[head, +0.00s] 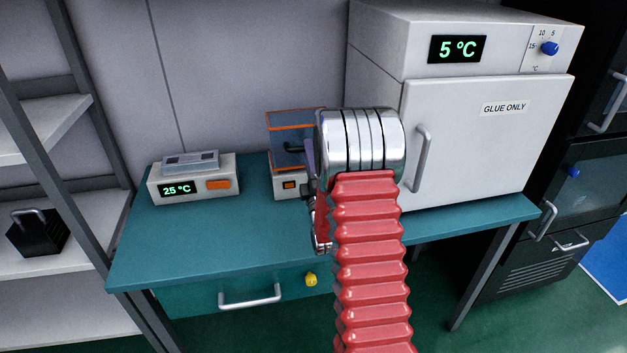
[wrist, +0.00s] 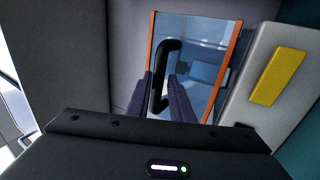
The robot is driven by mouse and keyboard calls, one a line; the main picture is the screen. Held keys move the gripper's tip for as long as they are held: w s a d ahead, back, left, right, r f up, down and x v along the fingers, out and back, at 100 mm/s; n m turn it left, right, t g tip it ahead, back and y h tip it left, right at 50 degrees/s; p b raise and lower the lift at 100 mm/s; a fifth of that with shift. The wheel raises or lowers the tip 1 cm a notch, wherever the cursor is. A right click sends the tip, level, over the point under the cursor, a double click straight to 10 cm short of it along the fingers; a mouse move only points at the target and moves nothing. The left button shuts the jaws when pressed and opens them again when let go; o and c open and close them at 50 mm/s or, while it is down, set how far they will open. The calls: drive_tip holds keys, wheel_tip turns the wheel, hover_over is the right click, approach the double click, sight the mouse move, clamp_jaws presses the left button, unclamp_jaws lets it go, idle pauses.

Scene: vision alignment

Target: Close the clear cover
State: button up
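The clear cover (head: 290,127) is a see-through box with orange edges on a small white device on the teal table. In the wrist view its clear panel (wrist: 205,50) fills the upper middle, with a black handle (wrist: 160,75) on it. My gripper (wrist: 160,88) has its two dark purple fingers on either side of the handle, with narrow gaps showing. I cannot tell whether either finger touches it. In the head view, my silver wrist and red arm hide the cover's right part and most of the gripper (head: 308,155).
A white unit reading 25 °C (head: 195,178) stands left on the table (head: 150,240). A large white cabinet marked GLUE ONLY (head: 470,140) stands close on the right. Shelves (head: 50,130) are at the far left. The table's front left is clear.

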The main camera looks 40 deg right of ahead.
drive_tip(key=v, duration=1.2)
drive_tip(key=shift+a, duration=0.2)
drive_tip(key=shift+s, duration=0.1)
drive_tip(key=shift+c, duration=0.6)
